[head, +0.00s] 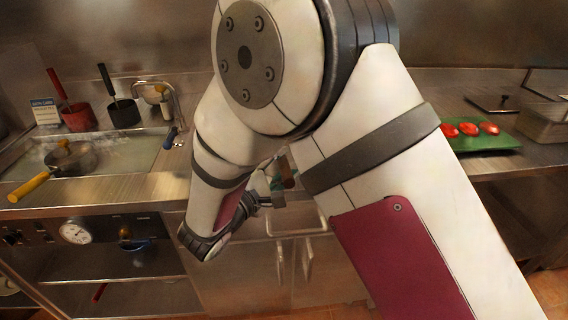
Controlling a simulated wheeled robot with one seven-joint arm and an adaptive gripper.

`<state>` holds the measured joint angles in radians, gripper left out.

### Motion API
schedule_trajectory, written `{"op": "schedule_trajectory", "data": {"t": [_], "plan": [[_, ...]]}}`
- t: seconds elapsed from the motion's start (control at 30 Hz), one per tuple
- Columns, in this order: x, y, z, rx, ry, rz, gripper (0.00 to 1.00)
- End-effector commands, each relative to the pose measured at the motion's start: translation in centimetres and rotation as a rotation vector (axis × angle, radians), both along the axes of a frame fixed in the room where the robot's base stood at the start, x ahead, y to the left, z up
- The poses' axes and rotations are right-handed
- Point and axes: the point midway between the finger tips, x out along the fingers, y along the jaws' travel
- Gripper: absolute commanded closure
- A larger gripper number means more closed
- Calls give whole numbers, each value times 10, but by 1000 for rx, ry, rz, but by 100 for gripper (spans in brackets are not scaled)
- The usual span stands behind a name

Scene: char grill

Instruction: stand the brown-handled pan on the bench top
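No pan with a clearly brown handle can be made out in the head view. A small dark pan (137,249) in the open bay under the counter has a short orange-brown part by it, too small to tell if it is its handle. My gripper (272,193) is low in front of the counter's front edge, right of my wrist, and mostly hidden by my arm. A small brown and teal patch shows just beyond it, partly covered, and I cannot tell what it is. Whether the fingers are open or hold something is not visible. The steel bench top (120,189) runs along the counter front.
A green board (488,137) bears red pieces at right. Bare bench lies at front left.

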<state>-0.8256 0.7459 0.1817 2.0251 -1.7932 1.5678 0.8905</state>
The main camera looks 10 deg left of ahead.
Motion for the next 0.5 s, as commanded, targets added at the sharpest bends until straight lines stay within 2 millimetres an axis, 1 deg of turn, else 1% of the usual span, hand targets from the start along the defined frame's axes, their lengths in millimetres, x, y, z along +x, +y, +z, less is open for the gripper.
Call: {"op": "schedule_trajectory", "data": {"t": [0.03, 0.17, 0.3, 0.5], "plan": [[-8, 5, 0, 0, 0, 5, 60], [-31, 15, 1, 0, 0, 5, 60], [-59, 26, 1, -1, 1, 5, 60], [-88, 39, 3, -1, 0, 3, 60]]}}
